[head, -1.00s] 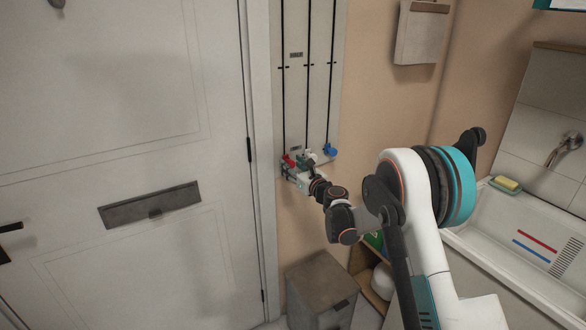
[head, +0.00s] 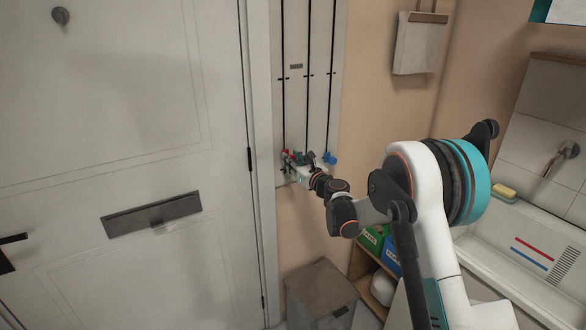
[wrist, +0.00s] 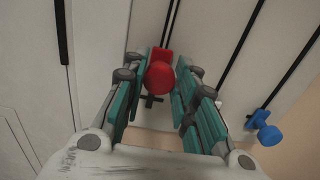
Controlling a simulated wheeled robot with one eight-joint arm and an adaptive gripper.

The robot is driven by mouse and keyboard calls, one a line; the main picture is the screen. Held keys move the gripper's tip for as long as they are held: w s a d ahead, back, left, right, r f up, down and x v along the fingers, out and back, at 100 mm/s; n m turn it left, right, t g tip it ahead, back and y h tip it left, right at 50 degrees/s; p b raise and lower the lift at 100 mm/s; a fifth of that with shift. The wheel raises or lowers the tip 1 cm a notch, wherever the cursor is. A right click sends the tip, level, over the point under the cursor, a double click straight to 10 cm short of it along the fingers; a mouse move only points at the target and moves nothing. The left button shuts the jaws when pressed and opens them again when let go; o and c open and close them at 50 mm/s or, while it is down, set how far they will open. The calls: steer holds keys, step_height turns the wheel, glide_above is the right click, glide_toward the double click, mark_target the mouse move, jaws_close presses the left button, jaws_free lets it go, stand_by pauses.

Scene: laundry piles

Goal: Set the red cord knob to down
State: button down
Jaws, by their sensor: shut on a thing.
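The red cord knob (head: 287,155) hangs at the lower left of the cord board, on the leftmost black cord. In the wrist view the red knob (wrist: 160,77) sits between the teal-padded fingers of my gripper (wrist: 161,85). My gripper (head: 295,167) is shut on it and partly covers it in the head view. The blue knob (head: 330,158) hangs on the right cord, apart from my gripper; it also shows in the wrist view (wrist: 266,131). The knob of the middle cord is hard to make out behind my gripper.
The cord board (head: 320,100) stands beside the white door (head: 120,120) and its frame. A grey cabinet (head: 320,290) stands below, next to a shelf with boxes. A sink (head: 530,245) with a yellow sponge (head: 504,191) is at the right.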

steer(key=r+p, duration=0.7)
steer(key=r, duration=0.8)
steer(key=r+p, duration=0.6)
steer(key=r, duration=0.9)
steer(key=r+p, duration=0.7)
steer(key=r, duration=0.9)
steer(key=shift+w+d+p, duration=0.15)
steer(key=shift+w+p, duration=0.15)
steer(key=shift+w, duration=0.05)
steer(key=c, duration=2.3)
jaws_free()
steer(key=shift+f+b, duration=0.55)
steer(key=shift+f, duration=0.1)
steer(key=o, duration=0.5)
steer(key=shift+s+d, duration=0.1)
steer(key=shift+s, duration=0.05)
steer(key=shift+c, duration=0.2)
steer(key=o, duration=0.6)
steer(key=shift+c, duration=0.2)
steer(key=shift+s, duration=0.1)
steer(key=f+b, duration=0.4)
steer(key=f, duration=0.6)
steer(key=f+b, duration=0.5)
steer(key=f, duration=0.5)
steer(key=f+b, duration=0.5)
steer(key=f, duration=0.6)
steer(key=shift+s+a, duration=0.1)
steer(key=shift+a, duration=0.15)
steer(key=shift+o, duration=0.2)
